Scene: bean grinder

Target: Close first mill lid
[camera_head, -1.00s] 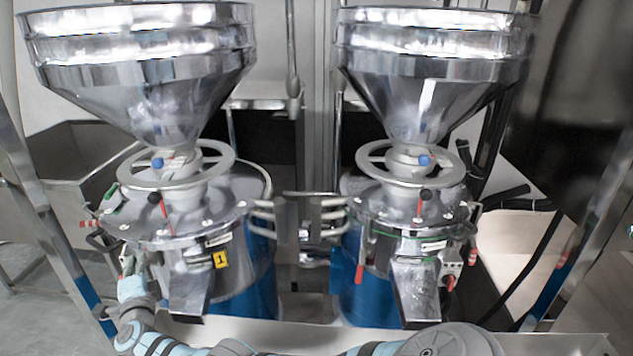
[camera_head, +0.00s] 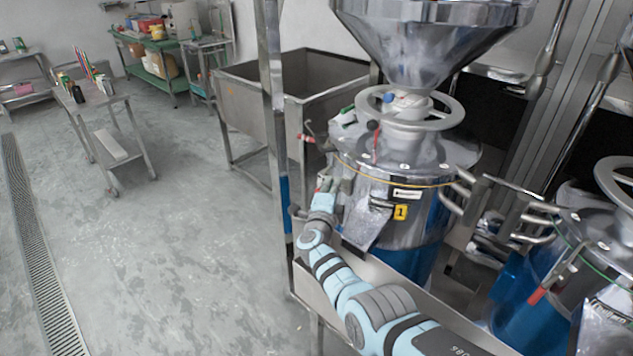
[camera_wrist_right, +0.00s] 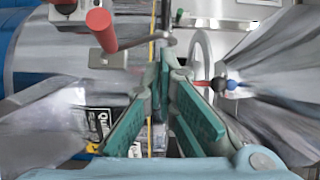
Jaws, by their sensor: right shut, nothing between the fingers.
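The first mill (camera_head: 420,225), with a yellow "1" tag, has a silver lid (camera_head: 425,165) with a handwheel (camera_head: 445,112) on top. The lid lies level on the drum, with a thin yellow line along the seam; I cannot tell whether it is fastened. My right gripper (camera_head: 328,188) is at the left side of the mill, just below the lid rim. In the right wrist view, its green-padded fingers (camera_wrist_right: 163,62) come together at the tips with nothing held. A red grip (camera_wrist_right: 101,28) is up and left of them. My left gripper is not in view.
A steel hopper (camera_head: 430,40) stands above the mill. A second mill (camera_head: 540,300) is at the right, with hinge bars (camera_head: 500,215) between. A frame post (camera_head: 272,110) and an open steel bin (camera_head: 290,80) are at the left.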

